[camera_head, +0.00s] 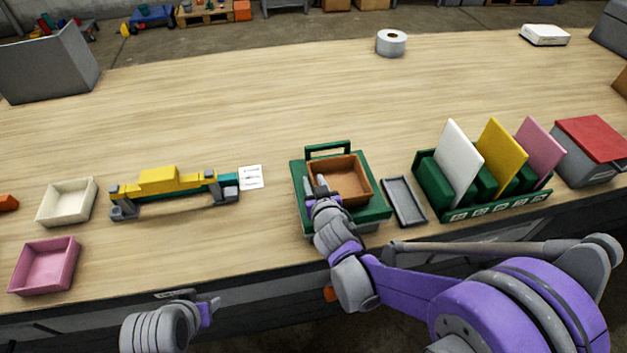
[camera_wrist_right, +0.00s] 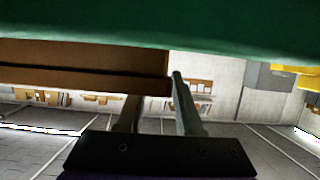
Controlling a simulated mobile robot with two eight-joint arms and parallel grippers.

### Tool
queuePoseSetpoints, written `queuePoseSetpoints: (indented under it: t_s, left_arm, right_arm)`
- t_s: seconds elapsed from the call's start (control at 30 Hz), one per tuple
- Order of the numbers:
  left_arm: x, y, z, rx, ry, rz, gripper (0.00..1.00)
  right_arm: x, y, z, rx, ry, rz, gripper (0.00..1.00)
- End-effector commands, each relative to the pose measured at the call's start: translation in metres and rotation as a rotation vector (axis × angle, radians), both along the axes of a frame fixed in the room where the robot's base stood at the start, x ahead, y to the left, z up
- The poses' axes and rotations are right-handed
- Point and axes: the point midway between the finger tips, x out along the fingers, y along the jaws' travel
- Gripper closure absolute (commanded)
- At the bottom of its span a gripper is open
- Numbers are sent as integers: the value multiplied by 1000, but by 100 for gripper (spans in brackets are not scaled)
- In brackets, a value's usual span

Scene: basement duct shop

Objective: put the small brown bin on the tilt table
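The small brown bin (camera_head: 350,171) sits upright on the green tilt table (camera_head: 371,217), towards its back right, and appears to rest on it. My right gripper (camera_head: 315,186) is at the bin's left side. Its fingers stand apart, one outside the left wall and one at or just inside the rim. In the right wrist view the brown bin (camera_wrist_right: 80,80) lies close by the spread fingers (camera_wrist_right: 155,100), with the green tilt table (camera_wrist_right: 160,25) across the top. My left gripper (camera_head: 213,306) is at the front table edge, away from the bin; its fingers are too small to judge.
A grey tray (camera_head: 404,222) lies close right of the tilt table, then a green rack (camera_head: 495,213) with upright panels. A white card (camera_head: 250,177) and a yellow-green tool (camera_head: 160,182) are to the left, with cream (camera_head: 66,219) and pink (camera_head: 45,288) bins.

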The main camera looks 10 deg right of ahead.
Motion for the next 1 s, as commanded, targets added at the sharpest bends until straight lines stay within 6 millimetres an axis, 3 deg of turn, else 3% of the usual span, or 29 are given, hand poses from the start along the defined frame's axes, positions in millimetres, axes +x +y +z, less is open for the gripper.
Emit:
queuePoseSetpoints:
  t_s: [0.4, 0.6, 0.77, 0.87, 1.0]
  left_arm:
    - [5, 0, 15, 0, -10, 0, 50]
    - [8, 0, 21, 0, -15, 0, 50]
    - [8, 0, 22, 0, -15, 0, 50]
    - [8, 0, 21, 0, -15, 0, 50]
    - [8, 0, 21, 0, -15, 0, 50]
  right_arm:
    - [-79, -2, 30, -1, -1, 1, 65]
    - [-99, -3, 37, -1, 0, 1, 65]
    - [-104, -4, 37, 0, 2, -1, 65]
    - [-108, -15, 36, -10, 35, -30, 65]
    - [-132, -55, 26, -44, 201, -123, 65]
